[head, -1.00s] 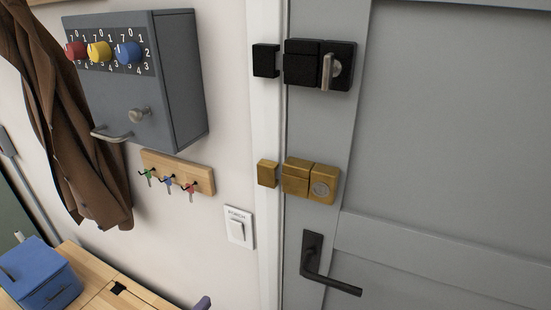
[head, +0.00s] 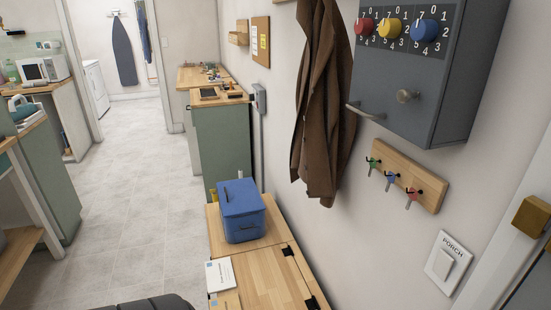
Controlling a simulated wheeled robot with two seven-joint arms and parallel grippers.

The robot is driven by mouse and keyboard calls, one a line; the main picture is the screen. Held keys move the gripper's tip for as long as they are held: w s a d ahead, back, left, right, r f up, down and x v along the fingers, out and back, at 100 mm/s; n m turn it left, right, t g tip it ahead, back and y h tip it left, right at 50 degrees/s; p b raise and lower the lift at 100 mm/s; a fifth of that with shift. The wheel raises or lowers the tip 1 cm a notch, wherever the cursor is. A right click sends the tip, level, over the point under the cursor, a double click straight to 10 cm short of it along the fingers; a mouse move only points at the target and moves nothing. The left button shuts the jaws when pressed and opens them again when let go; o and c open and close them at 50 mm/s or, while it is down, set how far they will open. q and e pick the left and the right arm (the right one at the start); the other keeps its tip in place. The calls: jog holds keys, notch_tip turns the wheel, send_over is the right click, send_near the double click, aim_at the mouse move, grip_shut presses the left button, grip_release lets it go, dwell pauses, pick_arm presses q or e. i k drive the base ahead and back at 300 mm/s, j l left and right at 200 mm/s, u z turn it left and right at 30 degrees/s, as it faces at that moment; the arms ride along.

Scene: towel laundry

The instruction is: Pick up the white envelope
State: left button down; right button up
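A white envelope or card with small print (head: 220,275) lies flat at the left edge of the wooden bench top (head: 262,280), in the lower middle of the head view. A tan piece (head: 228,299) lies just below it, partly cut off by the bottom edge of the picture. Neither of my grippers shows in the head view.
A blue lidded box (head: 241,212) stands on the bench behind the envelope. A grey cabinet with coloured dials (head: 415,75), a key rack (head: 408,177) and a brown coat (head: 322,110) are on the right wall. Open tiled floor (head: 140,220) lies left of the bench.

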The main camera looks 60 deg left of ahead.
aim_at(219, 274)
jog(key=u, duration=2.4)
